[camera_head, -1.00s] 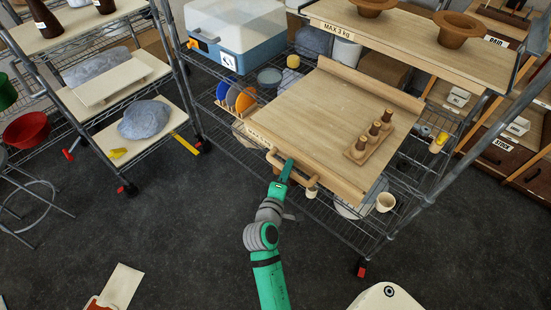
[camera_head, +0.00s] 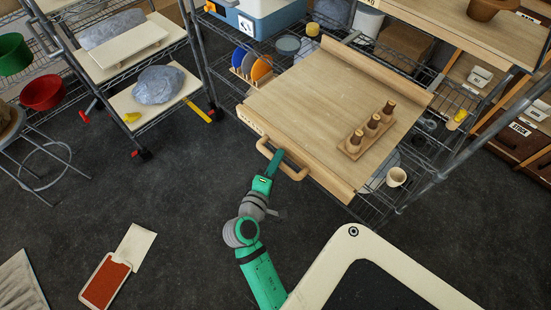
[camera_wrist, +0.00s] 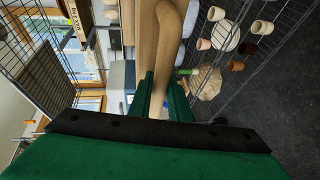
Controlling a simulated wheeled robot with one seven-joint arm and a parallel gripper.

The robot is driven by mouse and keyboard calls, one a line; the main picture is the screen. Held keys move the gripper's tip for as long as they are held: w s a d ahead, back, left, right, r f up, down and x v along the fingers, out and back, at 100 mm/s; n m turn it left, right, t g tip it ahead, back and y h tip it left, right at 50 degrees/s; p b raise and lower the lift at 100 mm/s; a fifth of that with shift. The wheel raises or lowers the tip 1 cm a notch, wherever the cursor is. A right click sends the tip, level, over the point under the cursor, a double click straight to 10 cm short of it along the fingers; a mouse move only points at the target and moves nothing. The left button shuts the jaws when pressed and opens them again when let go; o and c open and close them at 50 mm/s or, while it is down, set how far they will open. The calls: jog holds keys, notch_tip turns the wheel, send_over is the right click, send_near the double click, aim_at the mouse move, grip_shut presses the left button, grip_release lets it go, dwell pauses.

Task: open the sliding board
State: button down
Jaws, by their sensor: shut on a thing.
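The sliding board (camera_head: 310,85) is a pale wooden panel with a raised back lip, a label on its front edge and a looped wooden handle (camera_head: 300,174). It juts well out from the wire rack toward me. A small wooden stand with three brown bottle-like pieces (camera_head: 372,128) is upright on its right part. My gripper (camera_head: 277,160) is shut on the handle's bar. In the wrist view my green fingers (camera_wrist: 158,92) stand on either side of the wooden handle (camera_wrist: 172,35); the fingertips are partly hidden.
The upper shelf (camera_head: 450,38) is behind and above the board. A blue-and-white box (camera_head: 262,15), coloured plates (camera_head: 250,66) and a cream mug (camera_head: 396,177) are around it on the rack. Another shelf rack (camera_head: 150,90) stands left. The dark floor in front has a red-and-cream item (camera_head: 105,283).

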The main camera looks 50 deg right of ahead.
jog(key=c, duration=1.9)
grip_release()
jog(key=shift+a, duration=0.1)
jog(key=v, duration=1)
jog(key=shift+a, duration=0.3)
jog(key=shift+f, duration=0.1)
